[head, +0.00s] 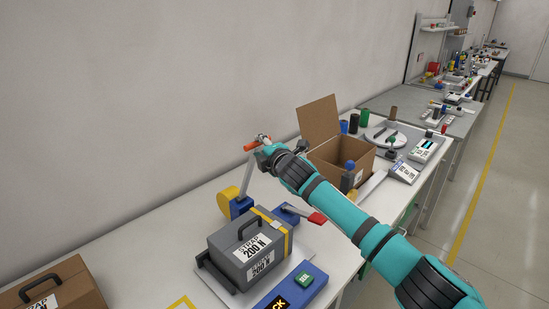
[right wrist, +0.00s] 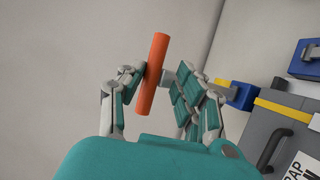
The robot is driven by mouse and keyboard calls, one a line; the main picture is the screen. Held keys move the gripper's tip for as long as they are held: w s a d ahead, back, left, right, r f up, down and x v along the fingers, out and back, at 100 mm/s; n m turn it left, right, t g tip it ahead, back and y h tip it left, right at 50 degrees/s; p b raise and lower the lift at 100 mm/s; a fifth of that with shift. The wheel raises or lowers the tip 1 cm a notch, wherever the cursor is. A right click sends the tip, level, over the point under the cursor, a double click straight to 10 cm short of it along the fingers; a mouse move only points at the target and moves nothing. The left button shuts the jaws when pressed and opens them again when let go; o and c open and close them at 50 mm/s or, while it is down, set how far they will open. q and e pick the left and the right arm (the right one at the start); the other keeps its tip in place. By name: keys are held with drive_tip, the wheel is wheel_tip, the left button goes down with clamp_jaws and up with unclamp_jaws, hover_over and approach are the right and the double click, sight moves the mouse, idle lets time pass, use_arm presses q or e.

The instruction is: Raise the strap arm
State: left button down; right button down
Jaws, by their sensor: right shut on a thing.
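The strap arm (head: 247,180) is a grey lever that stands steeply up from a blue bracket with a yellow disc (head: 230,197). Its top carries an orange bar handle (head: 251,145), which is also large in the right wrist view (right wrist: 158,50). My right gripper (head: 264,151) is shut on this handle, with fingers on both sides of it in the right wrist view (right wrist: 162,78). A grey case (head: 228,251) labelled "STRAP 200 N" sits beside the bracket, with a yellow strap (head: 272,221) across its top. My left gripper is not in view.
A second, low lever with a red grip (head: 317,218) lies right of the case. A blue panel with a green button (head: 303,280) is in front. An open cardboard box (head: 330,157) stands behind my right forearm. A brown case (head: 70,290) is at lower left.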

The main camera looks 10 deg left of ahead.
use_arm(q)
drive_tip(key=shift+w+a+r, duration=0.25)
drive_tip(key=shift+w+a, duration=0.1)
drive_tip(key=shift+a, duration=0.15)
use_arm(e)
drive_tip(key=shift+w+a+r, duration=0.2)
drive_tip(key=shift+w+a, duration=0.15)
drive_tip(key=shift+a, duration=0.1)
drive_tip(key=shift+w+a+r, duration=0.15)
drive_tip(key=shift+w+a, duration=0.15)
drive_tip(key=shift+a, duration=0.15)
drive_tip(key=shift+f, duration=0.1)
drive_tip(key=c, duration=1.2)
unclamp_jaws()
drive_tip(key=shift+c, duration=0.2)
drive_tip(key=shift+w+f, duration=0.15)
drive_tip(key=shift+w, duration=0.05)
drive_tip(key=shift+a, duration=0.1)
drive_tip(key=v, duration=1.2)
